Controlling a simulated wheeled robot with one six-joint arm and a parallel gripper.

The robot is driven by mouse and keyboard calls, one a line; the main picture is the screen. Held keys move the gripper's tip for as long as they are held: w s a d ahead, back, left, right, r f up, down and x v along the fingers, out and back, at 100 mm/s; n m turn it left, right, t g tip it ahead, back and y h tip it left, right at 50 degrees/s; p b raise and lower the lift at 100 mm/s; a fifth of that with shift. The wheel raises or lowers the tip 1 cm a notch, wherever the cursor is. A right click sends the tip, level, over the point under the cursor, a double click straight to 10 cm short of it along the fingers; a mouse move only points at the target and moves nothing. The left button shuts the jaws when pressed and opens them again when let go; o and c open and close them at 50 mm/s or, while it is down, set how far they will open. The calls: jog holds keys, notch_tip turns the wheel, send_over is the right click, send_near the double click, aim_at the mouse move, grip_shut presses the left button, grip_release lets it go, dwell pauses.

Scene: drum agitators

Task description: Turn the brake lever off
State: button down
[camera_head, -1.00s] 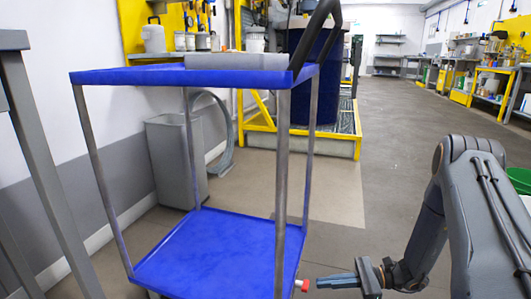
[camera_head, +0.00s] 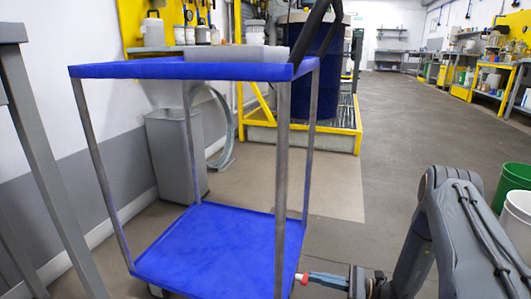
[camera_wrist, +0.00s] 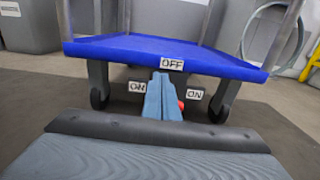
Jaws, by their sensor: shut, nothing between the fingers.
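The blue cart (camera_head: 215,72) stands in front of me, its lower shelf (camera_head: 215,250) near the floor. Its brake lever shows as a small red tip (camera_head: 301,279) at the cart's lower right corner in the head view. In the wrist view the red lever tip (camera_wrist: 181,104) peeks out right of my fingers. An OFF label (camera_wrist: 172,64) is centred on the shelf edge, with ON labels to the left (camera_wrist: 137,87) and right (camera_wrist: 194,94) below. My gripper (camera_head: 318,279) is shut and empty, its fingertips at the lever; contact is unclear. The fingers (camera_wrist: 163,97) hide most of the lever.
Cart wheels (camera_wrist: 99,98) stand on the floor on either side of the fingers. A grey bin (camera_head: 175,155) is behind the cart. Green (camera_head: 514,182) and white (camera_head: 517,215) buckets stand at right. The floor right of the cart is mostly clear.

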jog(key=shift+w+a, duration=0.15)
jog(key=shift+a, duration=0.35)
jog(key=shift+w+d+f+b, duration=0.1)
jog(key=shift+w+f+b, duration=0.15)
jog(key=shift+f+b, duration=0.25)
dwell(0.8)
jog(key=shift+w+d+r, duration=0.1)
jog(key=shift+w+d, duration=0.15)
jog(key=shift+w, duration=0.5)
dwell(0.4)
jog(key=shift+w+d, duration=0.1)
jog(key=shift+w, duration=0.2)
jog(key=shift+w+d+b, duration=0.15)
jog(key=shift+w+b, duration=0.3)
jog(key=shift+b, duration=0.05)
dwell(0.3)
jog(key=v, duration=0.6)
jog(key=shift+r, duration=0.2)
dwell(0.3)
